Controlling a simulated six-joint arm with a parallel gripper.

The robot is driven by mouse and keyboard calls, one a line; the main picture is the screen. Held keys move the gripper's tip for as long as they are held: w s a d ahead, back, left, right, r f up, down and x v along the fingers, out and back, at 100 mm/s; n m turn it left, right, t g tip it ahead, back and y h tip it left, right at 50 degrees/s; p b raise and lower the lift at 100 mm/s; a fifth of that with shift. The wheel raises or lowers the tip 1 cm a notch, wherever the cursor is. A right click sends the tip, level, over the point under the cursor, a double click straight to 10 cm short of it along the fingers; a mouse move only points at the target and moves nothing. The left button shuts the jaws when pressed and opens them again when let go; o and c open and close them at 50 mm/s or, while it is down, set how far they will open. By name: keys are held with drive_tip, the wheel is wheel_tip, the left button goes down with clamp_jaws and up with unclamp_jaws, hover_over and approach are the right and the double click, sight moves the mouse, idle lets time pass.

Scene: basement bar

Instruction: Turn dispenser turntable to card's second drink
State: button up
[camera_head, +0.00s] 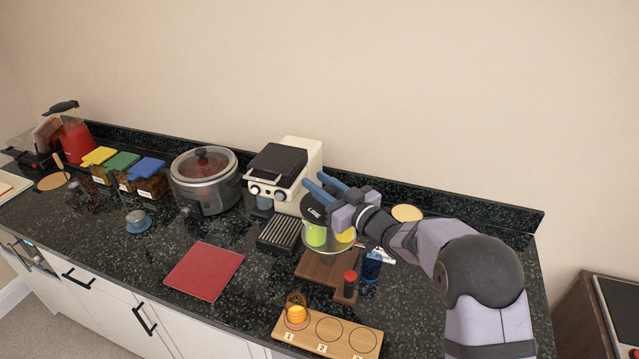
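The dispenser turntable (329,247) stands right of centre on the counter, carrying a green container (315,234) and a yellow one (346,236). A black top above the green one bears a label that seems to read "LIME". My gripper (313,180) is over the turntable, its two blue fingers apart, pointing left. I see nothing between them. The gripper and arm hide part of the turntable's back and right. A small white card (386,257) is partly hidden behind a dark blue cup (372,266); its text is too small to read.
A wooden board (350,335) numbered 1, 2, 3 holds a glass with orange contents (297,314) at 1. An espresso machine (283,170) is behind left. A red mat (204,271) lies empty.

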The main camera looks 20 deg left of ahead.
clamp_jaws()
